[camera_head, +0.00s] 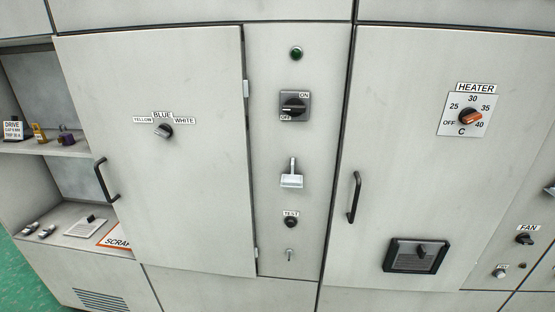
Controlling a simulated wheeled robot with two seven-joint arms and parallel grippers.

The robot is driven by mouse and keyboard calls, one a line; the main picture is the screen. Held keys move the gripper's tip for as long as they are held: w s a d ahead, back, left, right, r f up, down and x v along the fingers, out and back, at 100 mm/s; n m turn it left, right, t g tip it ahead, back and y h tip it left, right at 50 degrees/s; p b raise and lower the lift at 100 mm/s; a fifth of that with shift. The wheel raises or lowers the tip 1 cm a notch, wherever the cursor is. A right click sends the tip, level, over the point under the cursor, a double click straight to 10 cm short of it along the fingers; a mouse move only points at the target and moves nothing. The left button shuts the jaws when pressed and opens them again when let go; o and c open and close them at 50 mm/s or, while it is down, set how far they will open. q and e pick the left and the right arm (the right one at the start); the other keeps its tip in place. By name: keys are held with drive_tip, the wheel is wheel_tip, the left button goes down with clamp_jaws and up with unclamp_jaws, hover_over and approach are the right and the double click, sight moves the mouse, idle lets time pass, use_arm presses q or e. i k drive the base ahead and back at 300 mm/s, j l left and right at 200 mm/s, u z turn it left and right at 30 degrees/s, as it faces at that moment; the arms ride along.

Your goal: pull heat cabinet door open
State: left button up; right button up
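The grey cabinet door (420,150) on the right bears the HEATER label (475,87) and an orange-marked heater dial (471,117). It looks shut, flush with the panel beside it. Its black vertical handle (355,197) is near its left edge and nothing touches it. Neither of my grippers is in view.
Another grey door (170,210) on the left has a black handle (105,180) and a blue/yellow/white selector (163,130). A panel between holds an ON/OFF switch (293,106) and a lever (292,178). Open shelves (60,149) at far left hold small parts.

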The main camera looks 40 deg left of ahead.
sight(182, 200)
drive_tip(key=l+u, duration=0.15)
drive_tip(key=u, duration=2.1)
drive_tip(key=j, duration=0.05)
